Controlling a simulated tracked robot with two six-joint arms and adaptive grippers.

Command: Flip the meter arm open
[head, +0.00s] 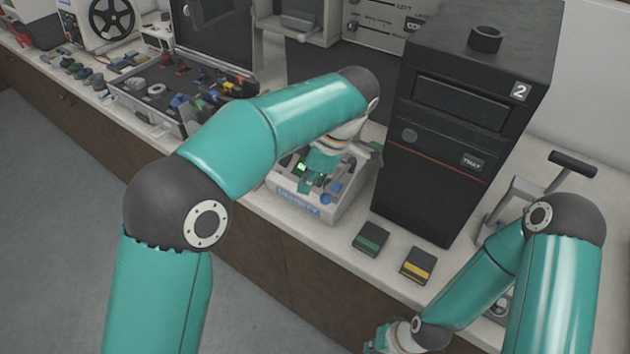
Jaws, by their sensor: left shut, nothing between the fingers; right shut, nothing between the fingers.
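The meter (345,205) is a pale, low box with a blue front label, a small lit green display and blue buttons. It stands on the bench left of the black tower. My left gripper (307,184) is shut and empty, pointing down over the meter's top. I cannot tell whether it touches the meter. The meter arm is not clearly visible; my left forearm and gripper cover much of the meter's upper part. My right gripper (376,346) is low at the bottom edge, partly cut off, in front of the bench and away from the meter.
The black tower (440,150) marked 2 stands close right of the meter. Two dark blocks, one green-striped (371,239) and one yellow-striped (418,266), lie before it. A grey lever device (515,190) stands at right. An open case (150,108) of parts lies left.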

